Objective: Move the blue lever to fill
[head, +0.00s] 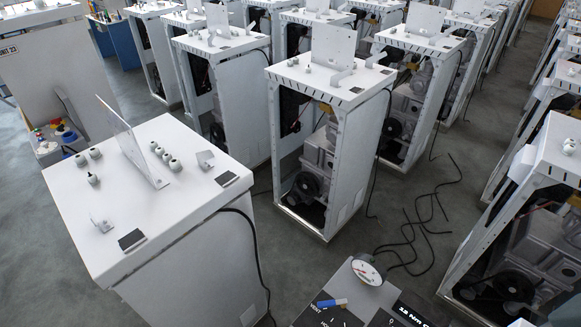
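The blue lever (330,303) lies across a dark control panel (309,318) at the bottom edge of the head view. It runs roughly level, with a pale tip at its right end. Partly cut-off white lettering shows on the panel beside it, including what looks like "RESET"; I cannot read a "fill" mark. A round white gauge (367,270) stands at the panel's back edge. The lower part of the panel is out of the frame. Neither of my grippers is in view.
A white cabinet (160,215) with small knobs and an upright plate stands left of the panel. Open dispenser frames (325,150) stand in rows behind, with another frame (530,230) at right. Black cables (415,235) lie on the grey floor behind the panel.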

